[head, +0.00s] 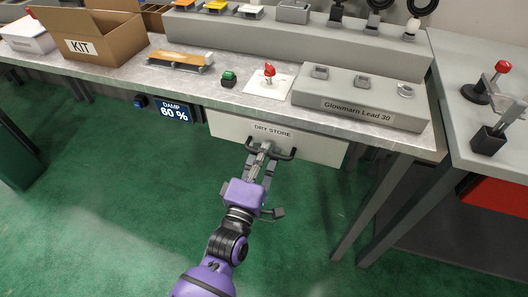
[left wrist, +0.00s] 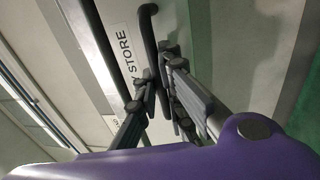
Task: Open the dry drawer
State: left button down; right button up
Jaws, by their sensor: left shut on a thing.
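The dry drawer is a pale front labelled "DRY STORE" (head: 320,148) under the workbench, with a dark bar handle (head: 287,154). It looks closed or nearly flush under the bench; I cannot tell exactly. My left gripper (head: 262,150) reaches it from below, with its fingers shut on the handle. In the left wrist view the fingers (left wrist: 160,80) close around the dark handle (left wrist: 149,35), beside the white label (left wrist: 121,50). The fingers hide part of the handle. My right gripper is not in view.
A "DAMP 60 %" display (head: 174,112) hangs left of the drawer. A second table (head: 460,130) stands right. Green floor in front is clear.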

pick_arm(q)
jog(key=r+p+v, duration=0.2)
jog(key=v, duration=1)
jog(key=r+p+v, duration=0.1)
jog(key=r+v, duration=0.1)
jog(key=v, duration=1)
jog(key=shift+s+a+r+p, duration=0.3)
jog(key=shift+s+p, duration=0.1)
jog(key=shift+s, duration=0.25)
jog(key=c, duration=1.8)
grip_release()
jog(key=shift+c, duration=0.2)
jog(key=v, duration=1.2)
